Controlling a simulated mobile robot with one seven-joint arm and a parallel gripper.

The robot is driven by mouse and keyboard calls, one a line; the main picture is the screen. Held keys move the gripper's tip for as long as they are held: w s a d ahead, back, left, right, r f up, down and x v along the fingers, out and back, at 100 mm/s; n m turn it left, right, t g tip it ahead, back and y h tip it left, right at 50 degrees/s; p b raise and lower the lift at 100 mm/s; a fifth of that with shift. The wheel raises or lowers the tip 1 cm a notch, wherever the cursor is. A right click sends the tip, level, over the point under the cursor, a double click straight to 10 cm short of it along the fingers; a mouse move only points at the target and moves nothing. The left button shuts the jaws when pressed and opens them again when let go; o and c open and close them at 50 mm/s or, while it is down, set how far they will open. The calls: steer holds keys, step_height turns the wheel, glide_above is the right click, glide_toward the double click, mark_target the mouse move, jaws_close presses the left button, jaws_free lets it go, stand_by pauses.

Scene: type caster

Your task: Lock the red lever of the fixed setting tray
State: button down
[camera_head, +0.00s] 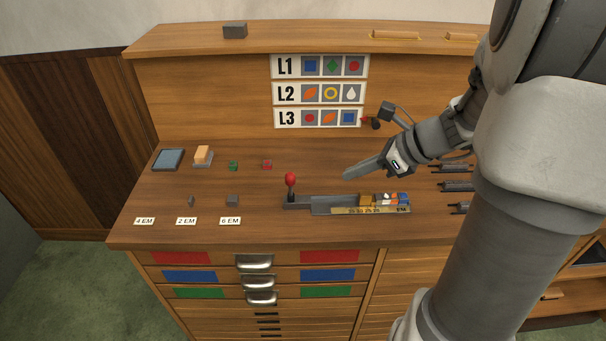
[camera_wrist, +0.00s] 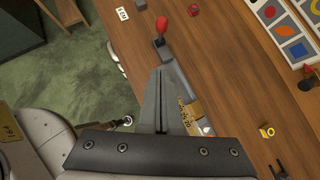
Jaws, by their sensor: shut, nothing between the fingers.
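The red lever (camera_head: 290,181) is a red knob on a dark stem at the left end of the grey setting tray (camera_head: 333,204). It stands about upright. The tray lies on the wooden worktop with a brass ruler strip along its front and several small coloured blocks in its right part. My gripper (camera_head: 347,176) is shut and empty, above and behind the tray, to the right of the lever and apart from it. In the wrist view the red lever (camera_wrist: 162,24) shows just beyond my fingertips (camera_wrist: 161,70), and my fingers hide part of the tray.
Left on the worktop are a blue-grey pad (camera_head: 168,160), an orange block (camera_head: 203,154), a green block (camera_head: 233,166), a red block (camera_head: 267,164) and small grey blocks (camera_head: 232,200). Dark racks (camera_head: 457,186) stand at the right. The worktop just left of the lever is clear.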

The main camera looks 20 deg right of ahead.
steer(key=shift+f, duration=0.1)
steer(key=b, duration=0.2)
glide_toward(291, 186)
steer(key=shift+w+d+x, duration=0.2)
steer(key=shift+d+x, duration=0.2)
steer(key=shift+x, duration=2.3)
steer(key=shift+f, duration=0.1)
